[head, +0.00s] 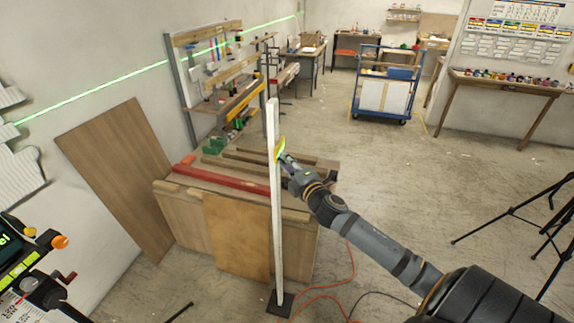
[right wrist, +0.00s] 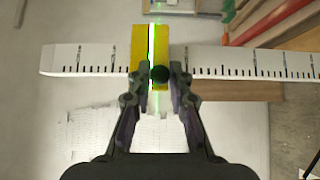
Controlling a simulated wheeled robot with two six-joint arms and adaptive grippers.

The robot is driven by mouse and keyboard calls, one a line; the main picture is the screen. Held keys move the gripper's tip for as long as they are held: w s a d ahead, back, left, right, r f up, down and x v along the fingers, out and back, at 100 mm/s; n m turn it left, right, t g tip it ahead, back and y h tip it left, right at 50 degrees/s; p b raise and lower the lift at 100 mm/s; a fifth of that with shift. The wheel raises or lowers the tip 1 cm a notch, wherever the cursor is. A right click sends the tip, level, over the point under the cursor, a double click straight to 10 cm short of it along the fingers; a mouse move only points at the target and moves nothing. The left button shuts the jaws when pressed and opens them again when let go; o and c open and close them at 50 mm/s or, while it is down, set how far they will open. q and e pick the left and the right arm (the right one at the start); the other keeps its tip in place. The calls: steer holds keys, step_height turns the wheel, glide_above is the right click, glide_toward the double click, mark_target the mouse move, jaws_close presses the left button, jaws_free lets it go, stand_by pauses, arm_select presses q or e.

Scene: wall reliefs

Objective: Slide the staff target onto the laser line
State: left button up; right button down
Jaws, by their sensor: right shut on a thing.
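The white staff (head: 275,220) stands upright on a small dark foot (head: 279,305). In the right wrist view the staff (right wrist: 90,60) lies across the picture, with black tick marks. The yellow target (head: 280,148) sits on its upper part; it also shows in the right wrist view (right wrist: 137,45). My right gripper (head: 284,160) is at the target, its fingers (right wrist: 160,82) shut on a dark round knob (right wrist: 160,74) there. A bright green line runs along the target, left of the knob. The laser line (head: 100,90) crosses the left wall. My left gripper is not in view.
A workbench with wooden panels and a red beam (head: 220,176) stands behind the staff. An orange cable (head: 335,285) lies on the floor. A black tripod (head: 520,212) stands at right. A screened device (head: 15,260) is at lower left. Open floor lies between.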

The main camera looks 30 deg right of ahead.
steer(key=shift+f, duration=0.15)
steer(key=c, duration=1.2)
jaws_free()
steer(key=shift+w+d+f, duration=0.1)
steer(key=s, duration=0.7)
steer(key=shift+s+a, duration=0.25)
steer(key=shift+a, duration=0.15)
